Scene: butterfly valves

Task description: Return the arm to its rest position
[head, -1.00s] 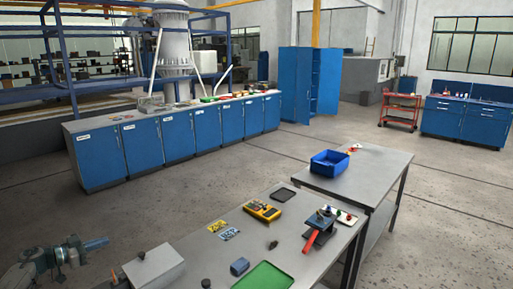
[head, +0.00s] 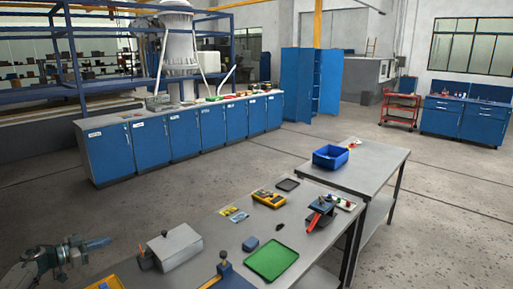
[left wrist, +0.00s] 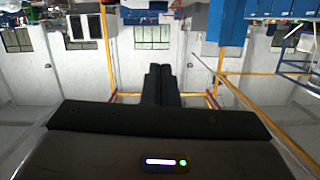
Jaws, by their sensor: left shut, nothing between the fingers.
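My left gripper (head: 98,243) reaches in from the lower left of the head view, held apart from the bench and left of the grey box. Its fingers are shut together and hold nothing. In the left wrist view, the dark closed fingers (left wrist: 160,85) point away with no object between them, and the room appears upside down. My right gripper is in neither view.
A grey workbench (head: 232,221) carries a grey box (head: 175,247), a green tray (head: 270,261), a yellow meter (head: 268,198) and a dark vise-like device with a red handle (head: 319,212). A blue bin (head: 330,158) stands on the farther table. Open floor surrounds the benches.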

